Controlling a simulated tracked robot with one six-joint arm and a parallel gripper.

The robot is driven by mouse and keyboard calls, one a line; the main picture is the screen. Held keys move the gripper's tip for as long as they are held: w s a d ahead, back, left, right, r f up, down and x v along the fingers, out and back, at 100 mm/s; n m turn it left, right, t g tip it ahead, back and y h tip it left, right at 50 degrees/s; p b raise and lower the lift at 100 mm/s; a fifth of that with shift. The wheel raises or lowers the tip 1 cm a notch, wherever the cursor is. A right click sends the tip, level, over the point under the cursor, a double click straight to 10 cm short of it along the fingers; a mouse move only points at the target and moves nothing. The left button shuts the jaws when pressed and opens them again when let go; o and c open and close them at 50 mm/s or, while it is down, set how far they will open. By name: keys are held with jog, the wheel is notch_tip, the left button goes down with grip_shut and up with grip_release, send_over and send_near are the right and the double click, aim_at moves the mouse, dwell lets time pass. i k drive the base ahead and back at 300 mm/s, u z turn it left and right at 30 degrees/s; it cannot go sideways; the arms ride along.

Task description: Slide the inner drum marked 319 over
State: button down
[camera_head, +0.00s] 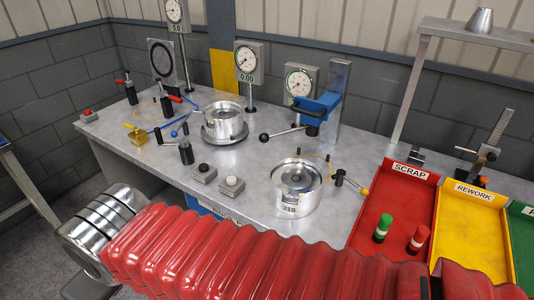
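The inner drum marked 319 (306,198) stands on the grey metal bench, right of centre and left of the red tray. It is a shiny round metal drum with a hub in its open top, and its number shows on a label on the front. A second similar drum (223,124) sits on a round dark base farther back on the bench. My arm, in a red ribbed sleeve, crosses the bottom of the view in front of the bench. My gripper's fingers do not show.
The red SCRAP tray (396,190) holds a green and a red marker. A yellow REWORK tray (470,219) adjoins it. Dial gauges line the back.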

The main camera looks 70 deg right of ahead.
aim_at(296, 185)
jog(key=z, duration=0.05)
jog(key=i, duration=0.7)
jog(key=z, duration=0.7)
jog(key=i, duration=0.75)
jog(key=z, duration=0.55)
